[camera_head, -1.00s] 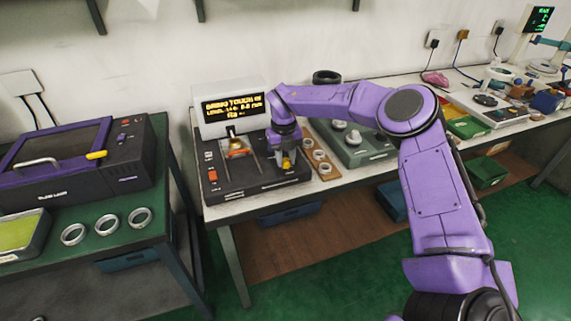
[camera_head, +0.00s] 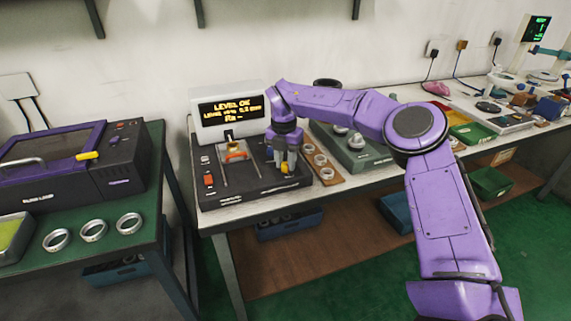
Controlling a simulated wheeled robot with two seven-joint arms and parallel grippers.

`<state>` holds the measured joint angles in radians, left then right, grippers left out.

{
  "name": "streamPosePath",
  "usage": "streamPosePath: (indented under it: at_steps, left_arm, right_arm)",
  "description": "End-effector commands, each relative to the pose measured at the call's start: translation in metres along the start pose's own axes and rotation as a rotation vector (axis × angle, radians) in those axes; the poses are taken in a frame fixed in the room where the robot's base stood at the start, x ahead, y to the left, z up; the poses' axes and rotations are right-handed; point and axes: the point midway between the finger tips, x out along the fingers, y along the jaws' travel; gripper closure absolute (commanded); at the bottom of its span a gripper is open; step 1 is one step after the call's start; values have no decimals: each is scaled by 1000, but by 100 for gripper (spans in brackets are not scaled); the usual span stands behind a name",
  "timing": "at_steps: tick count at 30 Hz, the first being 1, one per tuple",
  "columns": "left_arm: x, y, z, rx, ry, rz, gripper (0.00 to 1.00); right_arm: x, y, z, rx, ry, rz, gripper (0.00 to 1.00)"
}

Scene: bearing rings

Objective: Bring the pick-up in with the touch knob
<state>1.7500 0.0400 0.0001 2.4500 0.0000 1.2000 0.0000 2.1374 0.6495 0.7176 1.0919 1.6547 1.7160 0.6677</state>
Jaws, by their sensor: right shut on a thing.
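The roughness tester (camera_head: 228,196) is a dark box on the white bench with a light display housing (camera_head: 200,98). Its display (camera_head: 230,109) reads "LEVEL OK" on top, with a level line and "Ra --" below. A ring with an orange inside (camera_head: 236,152) sits on the tester's stage. A small dark part, possibly the pick-up (camera_head: 229,134), shows just above the ring; I cannot tell whether they touch. My right gripper (camera_head: 286,164) points down at the tester's front right, shut on a knob it largely hides. A yellow piece (camera_head: 285,169) shows there. My left gripper is not in view.
A brown strip with several rings (camera_head: 321,160) lies right of the tester, then a green-grey unit (camera_head: 352,148). Left, a green table holds three rings (camera_head: 93,231) and a purple-black machine (camera_head: 60,165). An orange-red switch (camera_head: 209,181) is on the tester's left front.

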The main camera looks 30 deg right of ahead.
Motion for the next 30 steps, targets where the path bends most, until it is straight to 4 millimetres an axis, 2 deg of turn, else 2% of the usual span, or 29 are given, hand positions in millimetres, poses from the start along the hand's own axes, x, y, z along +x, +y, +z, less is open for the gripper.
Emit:
streamPosePath:
  at_steps: [16,17,19,27,30]
  left_arm:
    - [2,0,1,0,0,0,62]
    - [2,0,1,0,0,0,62]
    - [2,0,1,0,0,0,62]
    - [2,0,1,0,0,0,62]
    - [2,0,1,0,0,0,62]
  right_arm:
    - [-2,0,2,27,-4,4,100]
    - [-2,0,2,27,-4,4,66]
    - [-2,0,1,27,-4,4,44]
    - [-1,0,1,26,-1,1,44]
    - [-9,0,1,27,-2,2,44]
